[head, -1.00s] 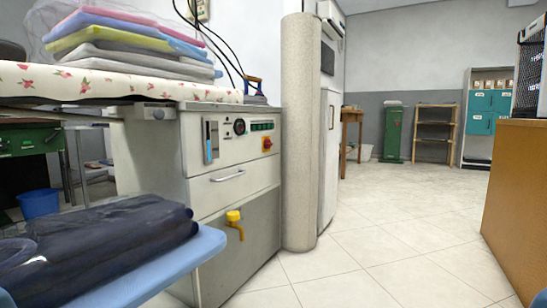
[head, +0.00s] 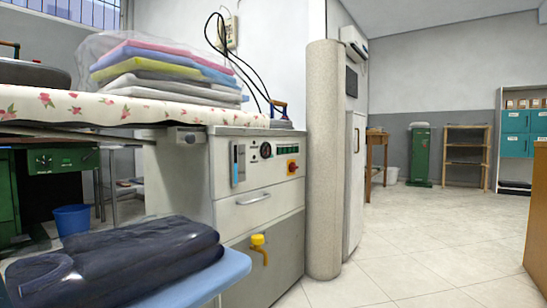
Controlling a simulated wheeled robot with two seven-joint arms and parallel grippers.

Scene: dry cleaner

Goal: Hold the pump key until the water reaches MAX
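A white and grey machine cabinet (head: 257,190) stands under the ironing board at the middle left. Its front panel has a narrow upright level gauge (head: 238,165) with blue showing in it. The level and any MAX mark are too small to read. Beside the gauge are a round dial (head: 265,150), a row of small green keys (head: 284,149) and a red and yellow knob (head: 292,167). I cannot tell which key is the pump key. Neither of my grippers is in view, and nothing touches the panel.
A flowered ironing board (head: 60,108) with a stack of folded cloths (head: 160,75) overhangs the cabinet. Dark folded clothes (head: 120,262) lie on a light blue board (head: 215,275) in front. A yellow tap (head: 258,240) juts out low.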

